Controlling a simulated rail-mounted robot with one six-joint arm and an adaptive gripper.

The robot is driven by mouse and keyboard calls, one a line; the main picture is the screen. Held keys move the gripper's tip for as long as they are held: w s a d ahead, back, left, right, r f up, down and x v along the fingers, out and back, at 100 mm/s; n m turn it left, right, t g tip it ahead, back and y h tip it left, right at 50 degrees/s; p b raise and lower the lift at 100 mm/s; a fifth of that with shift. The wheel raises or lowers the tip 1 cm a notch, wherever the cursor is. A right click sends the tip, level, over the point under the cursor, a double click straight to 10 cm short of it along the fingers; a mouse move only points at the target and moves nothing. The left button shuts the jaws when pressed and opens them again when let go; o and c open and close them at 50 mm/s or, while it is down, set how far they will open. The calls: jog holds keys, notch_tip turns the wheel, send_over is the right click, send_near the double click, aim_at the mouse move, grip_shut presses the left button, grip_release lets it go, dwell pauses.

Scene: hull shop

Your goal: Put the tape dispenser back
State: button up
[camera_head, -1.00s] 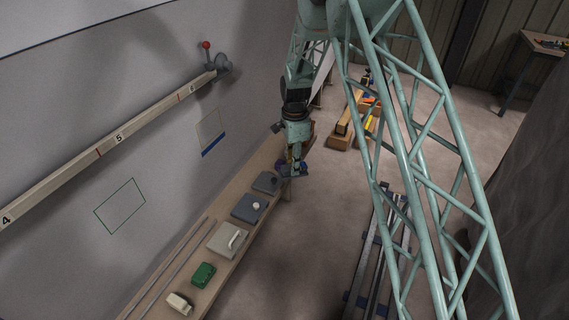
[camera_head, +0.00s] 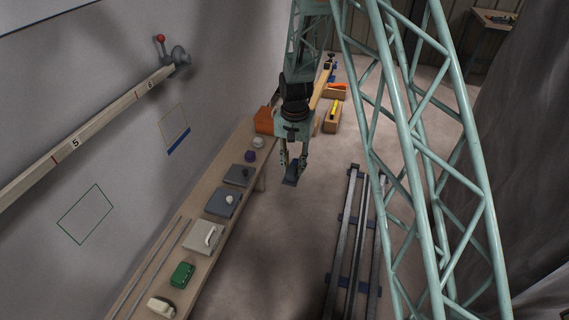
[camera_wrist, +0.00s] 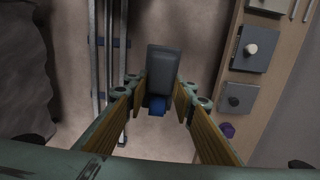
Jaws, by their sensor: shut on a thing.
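My gripper (camera_head: 292,166) hangs above the floor, just right of the far part of the bench. It also shows in the wrist view (camera_wrist: 160,100), with its fingers closed around a dark grey block with a blue part, which looks like the tape dispenser (camera_wrist: 162,68). The same dark blue-grey thing shows below the fingertips in the head view (camera_head: 290,180). It is clear of the bench, and its far side is hidden.
The long wooden bench (camera_head: 222,232) carries grey plates (camera_head: 222,202), a pale plate with a handle (camera_head: 204,237), a green block (camera_head: 182,274), a cream item (camera_head: 161,307), a purple knob (camera_head: 250,156) and an orange box (camera_head: 265,121). Floor rails (camera_head: 352,245) run to the right.

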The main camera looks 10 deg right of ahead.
jog(key=s+d+n, duration=0.5)
jog(key=s, duration=0.1)
jog(key=shift+s+r, duration=0.15)
jog(key=shift+r, duration=0.2)
jog(key=shift+a, duration=0.15)
